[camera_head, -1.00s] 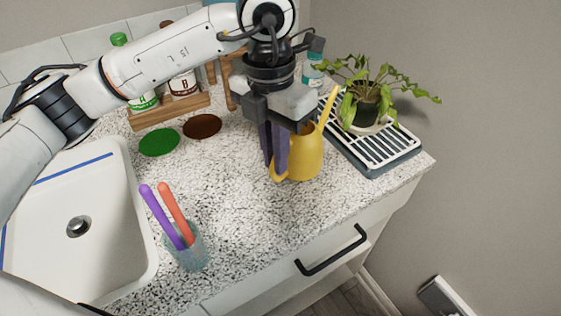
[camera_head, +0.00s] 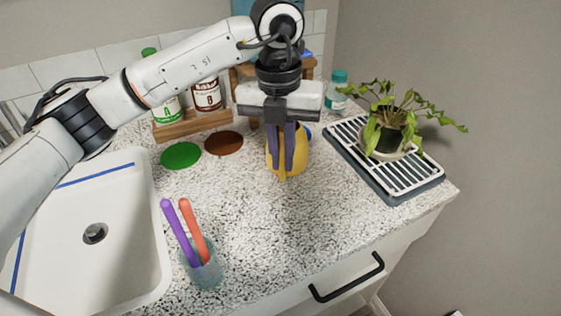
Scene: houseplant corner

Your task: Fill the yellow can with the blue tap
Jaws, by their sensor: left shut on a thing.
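The yellow can (camera_head: 301,153) is in the middle of the head view, upright at the back of the counter, in front of a wooden stand. My left gripper (camera_head: 287,168) points down, its dark fingers shut on the can's handle, on the side facing me. The fingers and palm hide much of the can, and its spout is hidden. A small blue part (camera_head: 308,133) shows just right of the can; I cannot tell whether it is the tap. I cannot tell whether the can touches the counter. My right gripper is not in view.
The wooden stand (camera_head: 245,75) is behind my gripper. A potted plant (camera_head: 388,137) stands on a slatted tray (camera_head: 420,176) to the right. A cup with two coloured sticks (camera_head: 203,268) is in front, beside the sink (camera_head: 130,265). Green (camera_head: 181,155) and brown (camera_head: 223,143) discs lie left.

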